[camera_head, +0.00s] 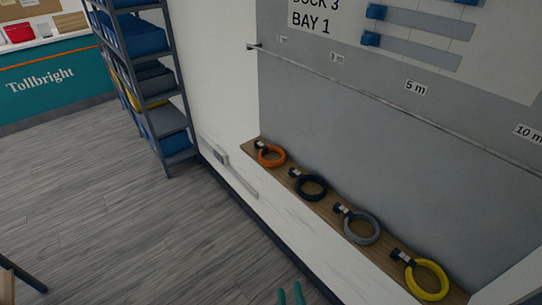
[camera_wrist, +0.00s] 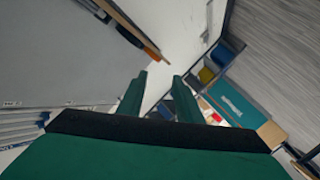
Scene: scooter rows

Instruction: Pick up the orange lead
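The orange lead (camera_head: 271,156) is a coiled ring with a dark, tagged connector. It lies at the far left end of a narrow wooden shelf (camera_head: 325,206) along the grey wall. In the wrist view a small orange piece (camera_wrist: 152,54) shows at the end of a brown edge; it looks like the same lead. My gripper (camera_head: 290,295) shows only as green fingertips at the bottom of the head view, well short of the orange lead. In the wrist view its two green fingers (camera_wrist: 160,88) are apart with nothing between them.
A black lead (camera_head: 311,187), a grey lead (camera_head: 361,227) and a yellow lead (camera_head: 428,279) lie along the same shelf. A metal rack (camera_head: 163,110) with blue bins stands left of the shelf. A teal counter (camera_head: 60,80) is at far left. The wood floor between is clear.

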